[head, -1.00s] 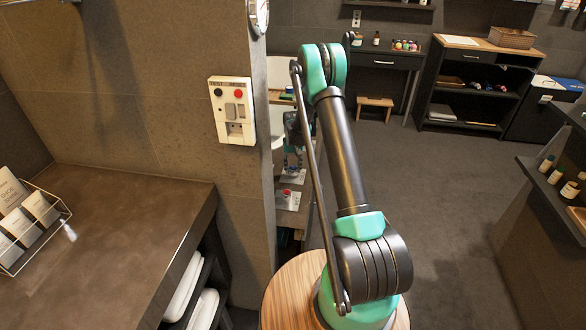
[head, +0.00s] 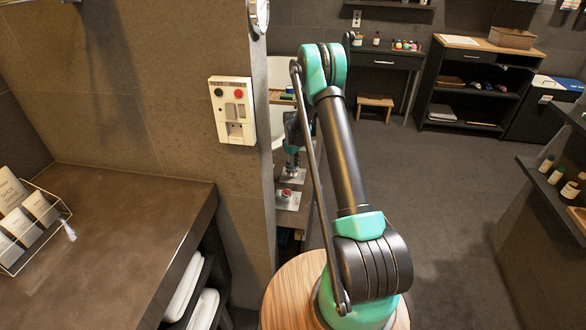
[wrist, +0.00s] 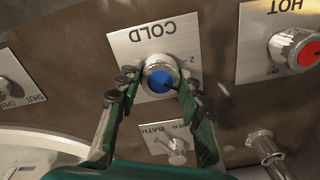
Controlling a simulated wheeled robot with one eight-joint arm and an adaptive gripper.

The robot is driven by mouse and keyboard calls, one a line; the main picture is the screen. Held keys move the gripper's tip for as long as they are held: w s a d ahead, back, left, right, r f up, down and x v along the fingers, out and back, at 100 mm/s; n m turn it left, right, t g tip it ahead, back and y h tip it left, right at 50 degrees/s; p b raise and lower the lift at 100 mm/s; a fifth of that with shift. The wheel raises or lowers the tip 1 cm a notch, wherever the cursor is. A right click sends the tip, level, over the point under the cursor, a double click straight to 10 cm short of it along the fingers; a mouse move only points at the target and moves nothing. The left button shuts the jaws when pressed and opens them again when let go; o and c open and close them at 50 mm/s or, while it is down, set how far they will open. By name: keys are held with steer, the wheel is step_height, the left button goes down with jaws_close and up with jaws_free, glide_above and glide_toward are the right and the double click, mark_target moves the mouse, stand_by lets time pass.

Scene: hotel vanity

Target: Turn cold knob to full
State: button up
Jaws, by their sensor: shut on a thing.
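The cold knob (wrist: 158,77) has a silver rim and a blue face. It sits on a square metal plate (wrist: 130,44) lettered COLD, which appears upside down in the wrist view. My gripper (wrist: 157,88) is closed on the knob, with one finger on each side of its rim. The knob's scale is mostly covered, so its setting cannot be read. In the head view my gripper (head: 292,163) is over the far plate behind the wall edge, and the blue face is hidden there.
The red-faced hot knob (wrist: 293,49) is right of the cold plate; it also shows in the head view (head: 287,193). A BATH lever (wrist: 175,146) is just below, a spout-like metal fitting (wrist: 264,146) lower right, and a SHUT-marked knob (wrist: 6,88) at left.

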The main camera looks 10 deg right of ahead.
mark_target(293, 167)
steer(key=n, duration=0.7)
stand_by(0.6)
steer(key=o, duration=1.2)
steer(key=shift+c, duration=0.2)
step_height(293, 167, up, 12)
steer(key=shift+s+r, duration=0.1)
